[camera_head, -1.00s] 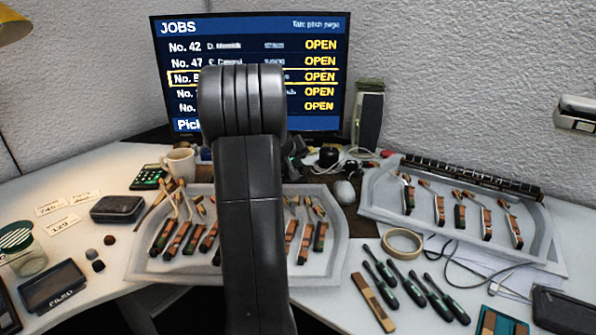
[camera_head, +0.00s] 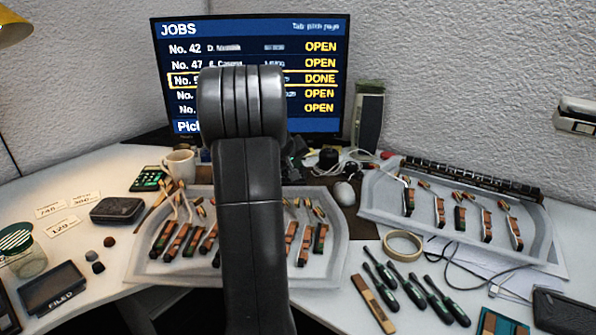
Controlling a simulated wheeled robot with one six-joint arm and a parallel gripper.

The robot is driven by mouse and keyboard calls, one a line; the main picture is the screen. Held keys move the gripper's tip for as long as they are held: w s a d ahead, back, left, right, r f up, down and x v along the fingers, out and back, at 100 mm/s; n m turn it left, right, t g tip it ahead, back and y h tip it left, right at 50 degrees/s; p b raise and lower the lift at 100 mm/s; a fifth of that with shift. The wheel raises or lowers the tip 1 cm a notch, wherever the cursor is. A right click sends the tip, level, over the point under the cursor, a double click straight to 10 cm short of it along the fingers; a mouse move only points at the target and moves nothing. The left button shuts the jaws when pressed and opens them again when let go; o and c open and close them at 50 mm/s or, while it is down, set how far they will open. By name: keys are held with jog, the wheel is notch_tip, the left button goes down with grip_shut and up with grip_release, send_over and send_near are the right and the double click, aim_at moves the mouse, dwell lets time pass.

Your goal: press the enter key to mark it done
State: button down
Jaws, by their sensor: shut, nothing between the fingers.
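The job screen (camera_head: 325,125) stands at the back, with a dark blue list headed JOBS. Its third row, starting "No. 5", has a yellow frame and reads DONE (camera_head: 320,79). The other rows in view read OPEN. My own dark arm rises through the middle of the picture and covers part of the list. The enter key and any keyboard are hidden, apparently behind my arm. My gripper cannot be made out either; the arm covers that area in front of the screen.
A tray (camera_head: 340,262) of hammer parts lies behind my arm, and another tray (camera_head: 375,208) lies at right. Several screwdrivers, a tape roll (camera_head: 402,243) and a FILED tray (camera_head: 52,288) lie in front.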

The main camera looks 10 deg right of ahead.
jog(key=shift+r, duration=0.25)
notch_tip(320, 180, up, 5)
jog(key=p, duration=0.3)
jog(key=shift+p, duration=0.4)
jog(key=shift+f, duration=0.1)
jog(key=shift+s, duration=0.1)
